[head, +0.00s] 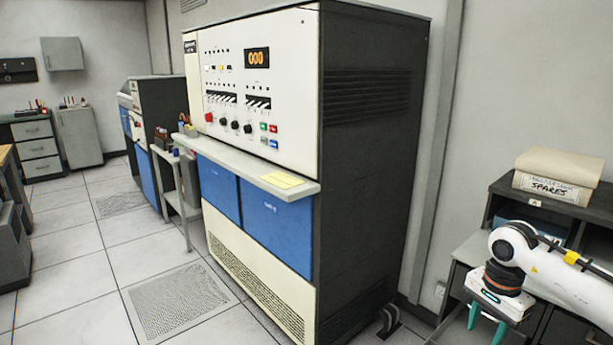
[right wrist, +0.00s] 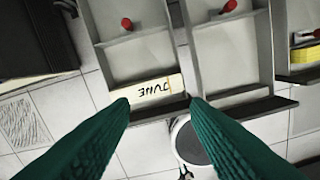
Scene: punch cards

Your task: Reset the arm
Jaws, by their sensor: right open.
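My right arm comes in from the right in the head view, with its white wrist above a grey cabinet. My right gripper (head: 487,325) points down there with its two green fingers apart. In the right wrist view the gripper (right wrist: 157,102) is open, with nothing between the fingers. Beyond the fingertips lie grey open trays (right wrist: 186,50), one with a card label (right wrist: 146,89) reading "JUNE" upside down. A red knob-like thing (right wrist: 127,24) and another (right wrist: 229,6) show in the trays. My left gripper is not in view.
A tall machine (head: 370,150) with switches and a lit display stands mid-view. Yellow cards (head: 282,180) lie on its ledge (head: 245,167). A box marked "SPARES" (head: 552,187) sits on the dark shelf unit at right. Tiled floor (head: 75,270) is open at left.

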